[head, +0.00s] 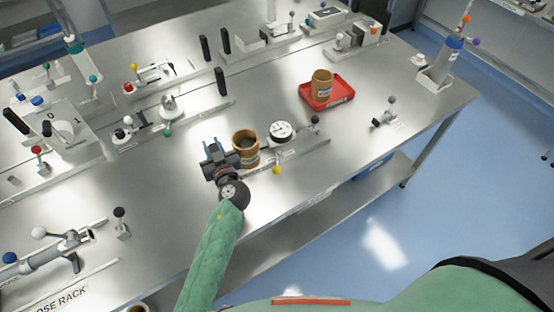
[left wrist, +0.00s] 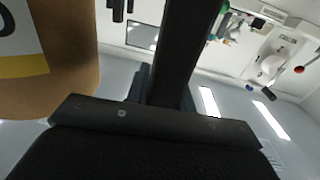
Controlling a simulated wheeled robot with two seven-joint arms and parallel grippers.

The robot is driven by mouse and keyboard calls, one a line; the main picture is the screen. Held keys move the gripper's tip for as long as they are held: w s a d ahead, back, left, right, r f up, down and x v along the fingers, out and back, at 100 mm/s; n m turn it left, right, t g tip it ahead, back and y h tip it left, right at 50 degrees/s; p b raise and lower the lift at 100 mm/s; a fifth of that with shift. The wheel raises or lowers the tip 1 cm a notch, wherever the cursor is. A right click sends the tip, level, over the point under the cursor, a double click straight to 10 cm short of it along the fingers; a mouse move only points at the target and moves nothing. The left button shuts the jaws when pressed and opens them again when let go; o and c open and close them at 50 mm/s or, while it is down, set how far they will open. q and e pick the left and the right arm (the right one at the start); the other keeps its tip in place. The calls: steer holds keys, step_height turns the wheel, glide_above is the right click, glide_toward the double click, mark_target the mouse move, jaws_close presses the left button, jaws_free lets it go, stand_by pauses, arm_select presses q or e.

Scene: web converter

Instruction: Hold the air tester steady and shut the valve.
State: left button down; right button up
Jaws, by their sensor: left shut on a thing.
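The air tester appears to be the low metal fixture with a round white dial gauge (head: 281,131) on the bench. A brown pot (head: 246,147) stands at its left end. A dark ball knob (head: 315,119) rises at its right end and a yellow knob (head: 277,170) sits at its front edge; I cannot tell which is the valve. My left gripper (head: 222,156) is at the pot's left side, shut on it, though the contact is partly hidden. The pot (left wrist: 60,60) fills the left of the left wrist view, close beside a dark finger. My right gripper is not in view.
A similar brown jar (head: 321,80) stands in a red tray (head: 329,98) behind the gauge. A small knobbed fitting (head: 384,119) lies to the right. Several other fixtures with ball knobs and black upright handles crowd the left and back.

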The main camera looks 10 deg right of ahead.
arm_select(q)
steer(key=shift+r, duration=0.15)
steer(key=shift+f+b, duration=0.35)
steer(key=shift+b, duration=0.15)
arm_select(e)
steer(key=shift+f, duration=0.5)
